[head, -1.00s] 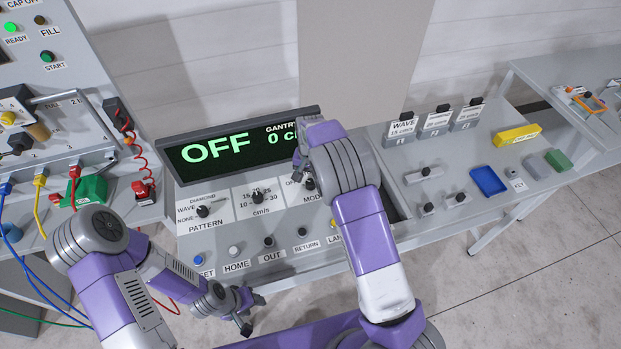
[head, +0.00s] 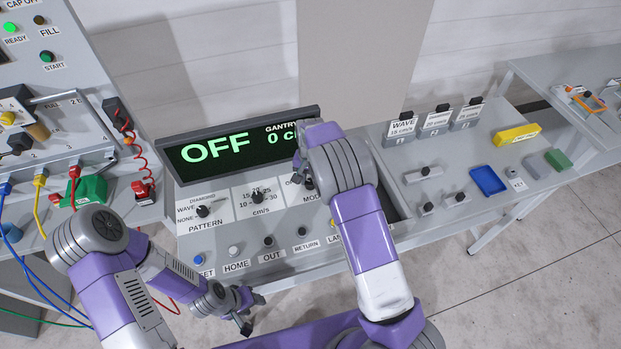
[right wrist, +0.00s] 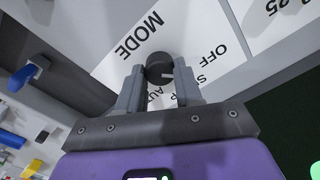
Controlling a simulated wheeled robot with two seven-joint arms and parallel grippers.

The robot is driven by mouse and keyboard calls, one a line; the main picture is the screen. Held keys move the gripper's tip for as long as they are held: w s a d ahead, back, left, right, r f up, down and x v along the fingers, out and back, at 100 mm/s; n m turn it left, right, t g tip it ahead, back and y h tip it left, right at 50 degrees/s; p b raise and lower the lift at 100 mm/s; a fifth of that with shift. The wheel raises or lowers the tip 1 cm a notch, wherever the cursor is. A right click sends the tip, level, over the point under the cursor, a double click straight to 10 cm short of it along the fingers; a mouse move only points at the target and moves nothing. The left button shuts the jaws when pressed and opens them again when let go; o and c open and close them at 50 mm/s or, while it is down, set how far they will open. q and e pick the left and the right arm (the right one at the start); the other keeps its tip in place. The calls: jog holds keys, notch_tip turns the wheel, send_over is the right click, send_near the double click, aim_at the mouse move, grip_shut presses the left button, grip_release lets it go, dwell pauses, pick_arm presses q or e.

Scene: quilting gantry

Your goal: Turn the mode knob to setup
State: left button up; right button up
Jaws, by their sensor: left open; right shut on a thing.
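The mode knob (right wrist: 159,66) is a black round knob with a pale pointer mark, on a white plate (right wrist: 140,45) lettered MODE and OFF in the right wrist view. My right gripper (right wrist: 160,75) is shut on the knob, one finger on each side. The fingers partly cover the other position labels. In the head view my right gripper (head: 302,178) is at the MODE plate, and my right arm hides most of it. The display (head: 235,147) reads OFF in green. My left gripper (head: 250,312) is open and empty, in front of the panel's front edge.
The pattern knob (head: 203,211) and speed knob (head: 257,197) sit left of the mode knob. A row of push buttons (head: 268,242) lies along the panel's front. Labelled blocks, a blue tray (head: 488,180) and a yellow block (head: 517,134) are at right.

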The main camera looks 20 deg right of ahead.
aim_at(310, 182)
jog(key=m+p, duration=0.1)
jog(key=m, duration=0.3)
jog(key=shift+m, duration=0.3)
jog(key=shift+m+p, duration=0.3)
jog(key=shift+m, duration=1.6)
jog(key=o, duration=1)
jog(key=shift+o, duration=0.2)
notch_tip(310, 182, up, 8)
jog(key=shift+f, duration=0.15)
